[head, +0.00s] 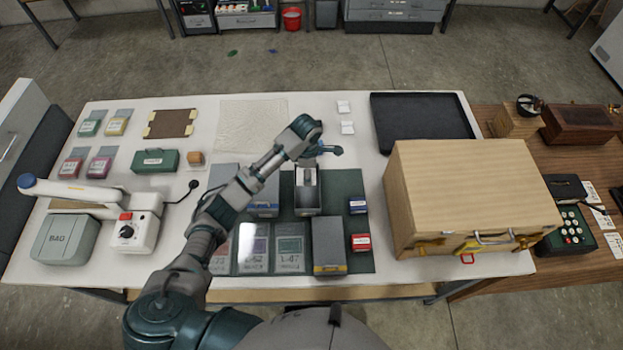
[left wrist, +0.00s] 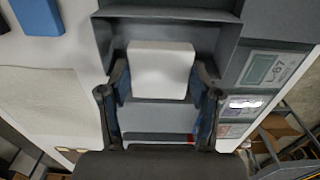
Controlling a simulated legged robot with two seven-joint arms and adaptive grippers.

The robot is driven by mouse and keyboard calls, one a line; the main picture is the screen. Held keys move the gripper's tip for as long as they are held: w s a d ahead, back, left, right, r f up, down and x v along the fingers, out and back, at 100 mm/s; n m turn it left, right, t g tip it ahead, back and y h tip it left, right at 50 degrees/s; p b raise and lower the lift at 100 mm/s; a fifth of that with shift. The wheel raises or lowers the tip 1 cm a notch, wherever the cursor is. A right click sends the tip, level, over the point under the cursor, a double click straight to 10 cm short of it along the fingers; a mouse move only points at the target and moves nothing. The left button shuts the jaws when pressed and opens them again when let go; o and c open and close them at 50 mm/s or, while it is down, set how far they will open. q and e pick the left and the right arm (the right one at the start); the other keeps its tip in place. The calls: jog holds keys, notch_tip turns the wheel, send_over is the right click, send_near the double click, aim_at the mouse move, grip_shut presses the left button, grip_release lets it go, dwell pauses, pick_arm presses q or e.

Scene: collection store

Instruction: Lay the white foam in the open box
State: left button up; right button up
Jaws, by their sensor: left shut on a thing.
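The white foam (head: 308,178) is a small pale block at the open grey box (head: 308,208), which stands on the dark green mat. In the left wrist view the foam (left wrist: 160,62) sits between the two fingertips of my left gripper (left wrist: 158,78), over the opening of the grey box (left wrist: 228,42). My left gripper is shut on the foam, reaching down over the box's far end. I cannot tell whether the foam touches the box floor. In the head view the wrist hides part of the fingers. My right gripper is not in view.
Closed grey boxes (head: 329,247) stand beside the open box, with small blue (head: 357,205) and red (head: 361,243) boxes to its right. A large wooden case (head: 470,190) and a black tray (head: 425,105) stand farther right. A pale sheet (head: 240,125) lies behind the arm.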

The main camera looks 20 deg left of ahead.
pick_arm(q)
send_over(307, 193)
jog(key=f, duration=0.5)
jog(key=shift+s, duration=0.2)
jog(key=f, duration=0.3)
jog(key=shift+w, duration=0.25)
jog(key=shift+f, duration=0.4)
jog(key=shift+s, duration=0.1)
jog(key=o, duration=0.7)
jog(key=shift+o, duration=1.2)
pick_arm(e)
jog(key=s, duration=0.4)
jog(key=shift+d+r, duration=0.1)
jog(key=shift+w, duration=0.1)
